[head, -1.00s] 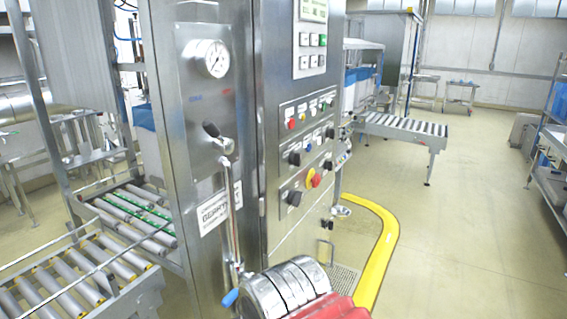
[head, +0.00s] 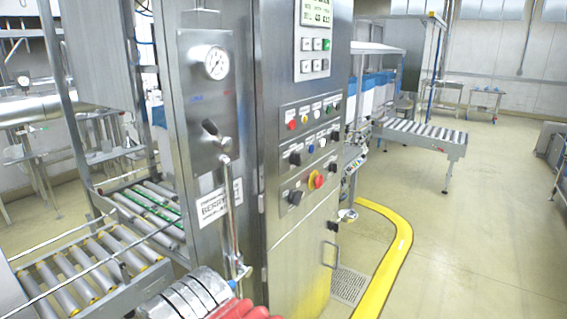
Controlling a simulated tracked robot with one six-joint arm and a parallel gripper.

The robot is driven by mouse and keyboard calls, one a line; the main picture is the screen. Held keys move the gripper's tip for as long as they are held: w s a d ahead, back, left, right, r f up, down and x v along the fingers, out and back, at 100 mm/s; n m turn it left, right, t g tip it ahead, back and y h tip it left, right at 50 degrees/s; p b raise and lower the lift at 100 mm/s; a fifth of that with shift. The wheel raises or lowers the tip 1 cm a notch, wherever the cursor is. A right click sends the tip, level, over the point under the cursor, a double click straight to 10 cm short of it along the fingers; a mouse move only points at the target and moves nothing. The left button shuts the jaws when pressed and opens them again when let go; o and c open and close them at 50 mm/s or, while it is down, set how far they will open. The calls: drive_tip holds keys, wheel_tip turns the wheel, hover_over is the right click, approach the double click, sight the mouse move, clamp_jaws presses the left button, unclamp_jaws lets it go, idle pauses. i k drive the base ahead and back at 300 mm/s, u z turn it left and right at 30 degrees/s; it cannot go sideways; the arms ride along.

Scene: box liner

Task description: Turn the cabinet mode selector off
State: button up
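The steel cabinet (head: 300,240) stands in the middle of the head view, with its control face turned to the right. Several black rotary knobs sit on its button plates: an upper left knob (head: 295,159), an upper right knob (head: 334,135), a lower left knob (head: 295,198) and a lower right knob (head: 332,168). The labels are too small to read, so I cannot tell which is the mode selector or how it is set. My arm's silver and red parts show at the bottom edge, in front of the cabinet. My gripper is not in view.
A red mushroom button (head: 318,181) sits between the lower knobs. A display (head: 315,13) is above. A gauge (head: 216,62) and lever (head: 213,130) are on the left face. Roller conveyors (head: 85,275) stand left. A yellow floor rail (head: 390,262) curves right; open floor lies beyond it.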

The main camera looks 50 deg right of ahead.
sight(295, 158)
drive_tip(key=u, duration=0.5)
drive_tip(key=k, duration=1.05)
drive_tip(key=z, duration=0.95)
drive_tip(key=i, duration=1)
drive_tip(key=z, duration=0.05)
